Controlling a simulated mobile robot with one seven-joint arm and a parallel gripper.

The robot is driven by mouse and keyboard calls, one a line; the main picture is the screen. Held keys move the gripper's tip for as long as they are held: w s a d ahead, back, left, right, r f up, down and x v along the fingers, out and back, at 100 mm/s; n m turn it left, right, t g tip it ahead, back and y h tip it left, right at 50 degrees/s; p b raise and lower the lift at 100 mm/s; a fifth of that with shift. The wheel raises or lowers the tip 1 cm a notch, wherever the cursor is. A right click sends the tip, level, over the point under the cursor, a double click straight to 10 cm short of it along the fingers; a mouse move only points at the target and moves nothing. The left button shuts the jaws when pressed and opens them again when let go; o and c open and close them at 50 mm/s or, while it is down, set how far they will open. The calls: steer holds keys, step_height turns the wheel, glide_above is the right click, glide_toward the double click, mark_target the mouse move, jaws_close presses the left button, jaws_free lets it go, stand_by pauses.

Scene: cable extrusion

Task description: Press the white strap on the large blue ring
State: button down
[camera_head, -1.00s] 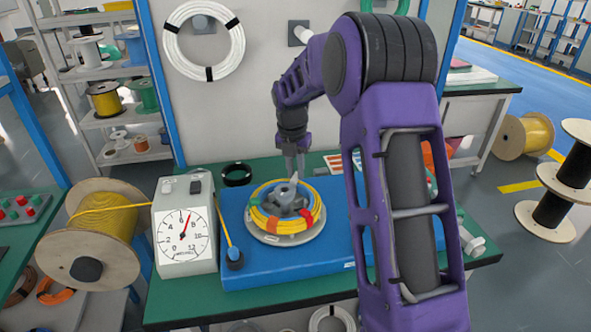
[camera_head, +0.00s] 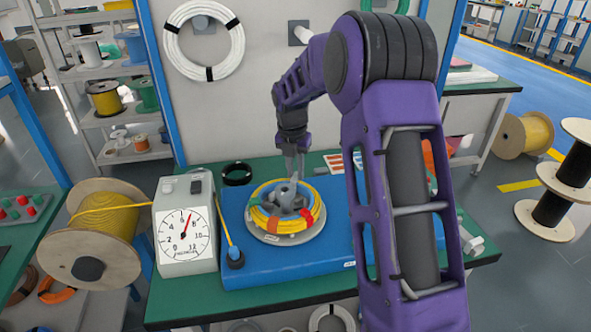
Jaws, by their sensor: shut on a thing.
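A yellow cable ring (camera_head: 258,221) lies flat on a round grey plate (camera_head: 284,237) on the blue base (camera_head: 251,270). Red, orange and green bands show on the ring. A grey hub (camera_head: 287,194) stands in its middle. No large blue ring shows, and I cannot make out a white strap on this ring. My gripper (camera_head: 295,176) points down at the ring's far side, behind the hub. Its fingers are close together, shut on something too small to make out. The contact with the ring is partly hidden.
A white dial gauge (camera_head: 184,235) stands left of the base, with a wooden spool (camera_head: 90,250) of yellow cable beyond it. A black ring (camera_head: 237,174) lies behind on the green table (camera_head: 260,296). A white coil (camera_head: 204,72) hangs on the back panel. My forearm hides the table's right part.

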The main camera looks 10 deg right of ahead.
steer(key=shift+f, duration=0.1)
steer(key=c, duration=0.7)
jaws_free()
step_height(320, 180, up, 8)
steer(key=p, duration=0.7)
